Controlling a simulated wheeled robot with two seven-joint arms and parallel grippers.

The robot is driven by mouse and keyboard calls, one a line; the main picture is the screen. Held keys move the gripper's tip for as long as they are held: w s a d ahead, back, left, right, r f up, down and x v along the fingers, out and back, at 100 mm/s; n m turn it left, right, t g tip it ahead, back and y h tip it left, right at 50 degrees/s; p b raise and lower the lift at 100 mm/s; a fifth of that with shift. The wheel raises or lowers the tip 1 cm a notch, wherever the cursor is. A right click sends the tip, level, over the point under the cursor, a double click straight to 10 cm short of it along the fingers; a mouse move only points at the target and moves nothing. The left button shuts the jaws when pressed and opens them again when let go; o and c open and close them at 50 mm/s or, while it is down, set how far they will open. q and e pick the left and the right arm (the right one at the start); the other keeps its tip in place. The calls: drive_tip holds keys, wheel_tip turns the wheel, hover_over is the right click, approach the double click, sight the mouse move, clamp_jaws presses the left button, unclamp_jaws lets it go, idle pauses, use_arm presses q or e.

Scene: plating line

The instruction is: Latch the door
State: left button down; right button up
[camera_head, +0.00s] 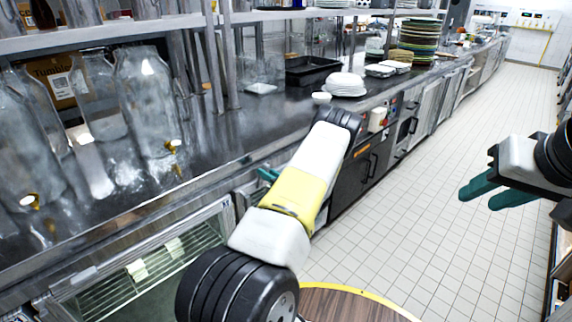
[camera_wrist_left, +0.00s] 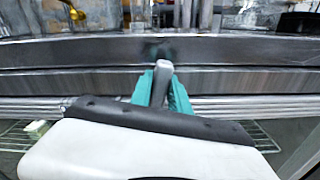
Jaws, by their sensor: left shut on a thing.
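A fridge compartment (camera_head: 138,268) sits under the steel counter at the lower left, with wire racks and small pale items showing inside. I cannot tell where its door stands. My left gripper (camera_head: 267,174) is at the counter's front edge, mostly hidden behind my left arm. In the left wrist view, its teal fingers (camera_wrist_left: 162,92) are shut on a grey upright handle-like piece (camera_wrist_left: 164,66) in front of the steel edge. I cannot tell whether this piece belongs to the door. My right gripper (camera_head: 487,194) is open and empty above the tiled floor at the right.
Large glass dispensers (camera_head: 146,100) stand on the counter (camera_head: 215,145) above the fridge. White plates (camera_head: 345,86) and a black tray (camera_head: 312,70) are further along. A dark oven unit (camera_head: 350,185) is beyond my left arm. The tiled aisle (camera_head: 415,190) is clear.

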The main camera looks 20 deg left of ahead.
use_arm(q)
drive_tip(key=n, duration=0.2)
drive_tip(key=shift+s+a+n, duration=0.1)
drive_tip(key=shift+s+n, duration=0.1)
drive_tip(key=shift+n, duration=0.2)
drive_tip(key=c, duration=1.3)
unclamp_jaws()
drive_tip(key=shift+v, duration=3.9)
